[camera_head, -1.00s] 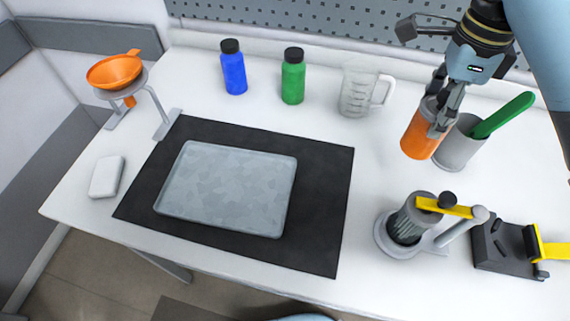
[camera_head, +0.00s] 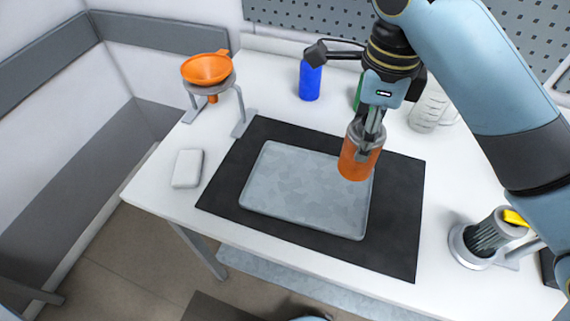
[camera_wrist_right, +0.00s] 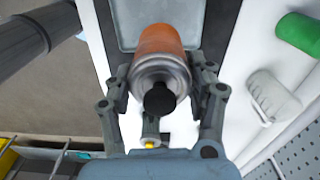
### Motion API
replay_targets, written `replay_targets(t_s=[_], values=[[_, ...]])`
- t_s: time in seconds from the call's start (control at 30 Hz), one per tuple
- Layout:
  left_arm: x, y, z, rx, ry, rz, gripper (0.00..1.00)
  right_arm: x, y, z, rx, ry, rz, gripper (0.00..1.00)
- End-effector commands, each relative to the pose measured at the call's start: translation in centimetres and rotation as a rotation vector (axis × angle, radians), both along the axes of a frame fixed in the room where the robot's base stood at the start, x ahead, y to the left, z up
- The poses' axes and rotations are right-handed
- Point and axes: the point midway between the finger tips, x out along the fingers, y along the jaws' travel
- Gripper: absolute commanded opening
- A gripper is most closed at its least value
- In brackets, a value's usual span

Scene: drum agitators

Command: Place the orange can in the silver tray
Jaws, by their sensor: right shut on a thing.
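The orange can (camera_head: 357,164) is held upright, slightly tilted, by my right gripper (camera_head: 369,138), over the right edge of the silver tray. In the right wrist view the can (camera_wrist_right: 160,42) sits between the fingers of the right gripper (camera_wrist_right: 160,85), with its silver top and black cap facing the camera. The silver tray (camera_head: 300,190) lies flat and empty on a black mat; part of it also shows in the wrist view (camera_wrist_right: 190,12). The can hides the tray's upper right corner. Whether the can touches the tray is hard to tell. My left gripper is not in view.
The black mat (camera_head: 398,225) lies under the tray. A blue bottle (camera_head: 310,82), a partly hidden green bottle (camera_head: 357,93) and a measuring jug (camera_head: 428,110) stand behind. An orange funnel (camera_head: 206,68) on a stand and a white block (camera_head: 187,168) are at left. A metal device (camera_head: 485,240) stands at right.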

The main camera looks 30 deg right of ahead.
Motion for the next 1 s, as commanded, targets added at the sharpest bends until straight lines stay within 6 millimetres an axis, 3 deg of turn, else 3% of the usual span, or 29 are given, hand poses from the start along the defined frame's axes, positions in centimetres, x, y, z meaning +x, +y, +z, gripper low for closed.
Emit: replay_targets(t_s=[0.17,0.4,0.6,0.83,1.0], values=[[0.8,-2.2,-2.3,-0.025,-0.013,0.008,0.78,3.1,3.4,-2.9,0.011,0.000,0.001,0.00],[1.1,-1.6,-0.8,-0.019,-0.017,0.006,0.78,6.7,6.8,-5.3,0.004,0.003,0.002,0.00],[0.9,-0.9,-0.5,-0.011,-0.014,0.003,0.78,7.6,7.7,-6.6,0.001,0.004,0.003,0.00],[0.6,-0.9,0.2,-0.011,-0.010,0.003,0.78,7.5,7.6,-9.8,-0.001,0.004,0.003,0.00],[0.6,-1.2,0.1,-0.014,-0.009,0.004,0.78,7.6,7.6,-10.3,0.001,0.001,0.003,0.00]])
